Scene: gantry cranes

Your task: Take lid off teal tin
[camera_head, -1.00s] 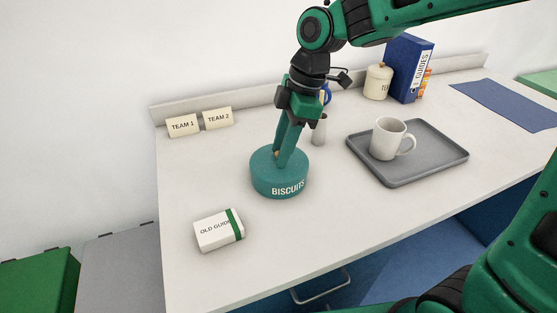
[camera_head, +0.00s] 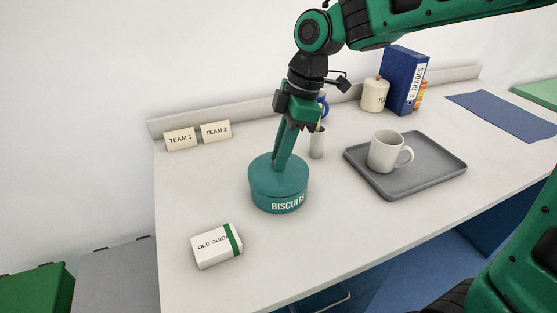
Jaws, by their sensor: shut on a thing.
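The teal tin (camera_head: 281,203) marked BISCUITS stands on the white desk, left of the tray. Its round teal lid (camera_head: 265,172) sits a little higher than the body, with a dark line between them; whether it is fully clear of the rim I cannot tell. My gripper (camera_head: 280,165) points down onto the middle of the lid and is shut on it. The fingers hide the part they grip.
A grey tray (camera_head: 425,175) with a white mug (camera_head: 386,151) is to the right. TEAM cards (camera_head: 180,139), a grey cup (camera_head: 317,143) and a cream jar (camera_head: 375,95) stand behind.

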